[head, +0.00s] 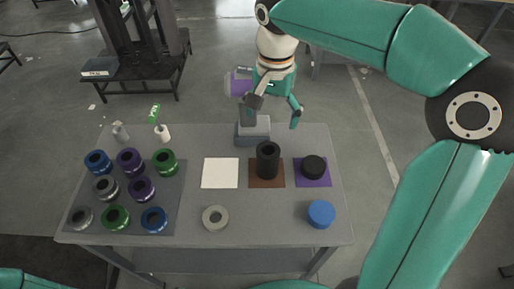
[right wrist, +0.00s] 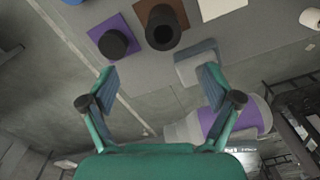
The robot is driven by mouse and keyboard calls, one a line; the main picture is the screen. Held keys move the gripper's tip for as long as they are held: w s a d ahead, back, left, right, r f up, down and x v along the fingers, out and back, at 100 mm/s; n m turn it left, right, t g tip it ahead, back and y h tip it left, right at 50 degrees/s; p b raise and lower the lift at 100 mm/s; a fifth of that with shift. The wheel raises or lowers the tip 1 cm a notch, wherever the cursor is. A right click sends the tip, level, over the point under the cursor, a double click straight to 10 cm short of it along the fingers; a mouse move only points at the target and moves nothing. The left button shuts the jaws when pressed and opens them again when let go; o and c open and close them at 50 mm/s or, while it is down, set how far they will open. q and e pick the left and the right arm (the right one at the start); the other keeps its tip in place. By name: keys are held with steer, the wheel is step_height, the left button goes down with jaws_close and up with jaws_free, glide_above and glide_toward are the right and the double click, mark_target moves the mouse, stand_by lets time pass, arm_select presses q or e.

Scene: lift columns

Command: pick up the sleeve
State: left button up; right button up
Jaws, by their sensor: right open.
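The sleeve appears to be the black upright hollow tube (head: 267,160) on the brown square (head: 258,184) in the middle of the table. It also shows near the top of the right wrist view (right wrist: 163,28), its open end towards the camera. My right gripper (head: 275,111) is open with nothing between its fingers. It hangs above the table's back edge, behind and above the tube, apart from it. In the right wrist view the tube is beyond the fingertips (right wrist: 160,80). My left gripper is not in view.
A grey block stand (head: 254,133) at the table's back edge rises close beside my right gripper, near a purple-banded part (head: 240,84). A black knob (head: 313,167) sits right of the tube. A dark mat (head: 173,211) holds several coloured rings. A grey ring (head: 215,218) and blue disc (head: 321,214) lie in front.

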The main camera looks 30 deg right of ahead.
mark_target(267, 158)
steer(key=f, duration=1.1)
steer(key=shift+w+f+b, duration=0.25)
steer(key=shift+f+b, duration=0.05)
steer(key=shift+b, duration=0.05)
steer(key=shift+w+f, duration=0.15)
steer(key=shift+f, duration=2.4)
steer(key=shift+w, duration=0.1)
jaws_close()
